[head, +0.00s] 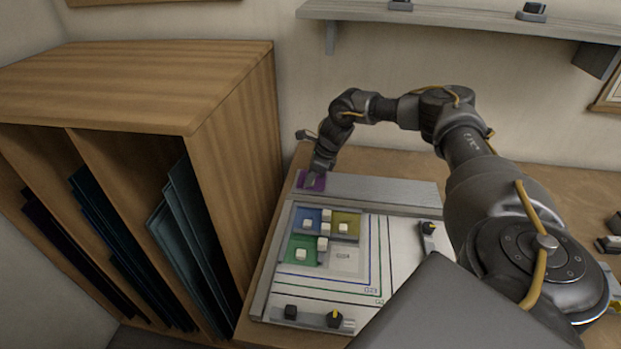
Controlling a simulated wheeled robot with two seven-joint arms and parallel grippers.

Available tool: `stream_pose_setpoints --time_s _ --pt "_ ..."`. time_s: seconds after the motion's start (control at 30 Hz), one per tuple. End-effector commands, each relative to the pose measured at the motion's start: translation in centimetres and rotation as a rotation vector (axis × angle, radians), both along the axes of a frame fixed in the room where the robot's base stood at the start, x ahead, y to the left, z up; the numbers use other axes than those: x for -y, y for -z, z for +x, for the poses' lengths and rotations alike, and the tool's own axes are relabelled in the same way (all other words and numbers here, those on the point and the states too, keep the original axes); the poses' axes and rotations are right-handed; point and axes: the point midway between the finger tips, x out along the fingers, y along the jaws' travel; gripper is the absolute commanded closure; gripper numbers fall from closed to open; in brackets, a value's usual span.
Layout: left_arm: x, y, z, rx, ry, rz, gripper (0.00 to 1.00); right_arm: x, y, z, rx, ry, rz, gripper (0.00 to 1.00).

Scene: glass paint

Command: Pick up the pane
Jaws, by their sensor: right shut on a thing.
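A small purple pane (318,184) is at the left end of a grey ledge at the back of the work board. My right gripper (312,178) reaches down to it and is shut on it. The fingers hide part of the pane, and I cannot tell whether it still touches the ledge. On the board (403,262) lie a blue pane (304,215), a yellow pane (351,218) and a green pane (295,244), with small white blocks on and between them. The square at the lower right of this group is bare white with a printed label. My left gripper is not in view.
The grey ledge (395,190) is clear to the right of the gripper. A wooden rack (232,150) with upright glass sheets stands close on the left. Dark knobbed blocks (428,230) sit at the board's right and front (335,318). A wall shelf (450,15) hangs above.

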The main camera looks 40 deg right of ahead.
Motion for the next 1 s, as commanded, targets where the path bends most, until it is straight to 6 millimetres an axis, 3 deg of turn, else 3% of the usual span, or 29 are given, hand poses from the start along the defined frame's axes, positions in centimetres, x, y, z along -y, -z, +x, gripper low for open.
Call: stream_pose_setpoints --time_s 0.2,0.5,0.7,1.0 --pt "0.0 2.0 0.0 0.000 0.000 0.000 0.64 0.0 -2.6 0.2 0.009 0.000 0.002 1.00" --pt "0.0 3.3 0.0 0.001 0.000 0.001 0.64 -3.4 -8.4 -3.6 0.008 -0.005 -0.001 1.00" --pt "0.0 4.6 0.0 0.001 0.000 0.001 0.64 -6.0 -10.0 -6.6 0.004 -0.005 -0.001 1.00" --pt "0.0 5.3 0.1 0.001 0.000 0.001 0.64 -8.7 -12.0 -9.5 0.003 -0.003 -0.001 1.00"
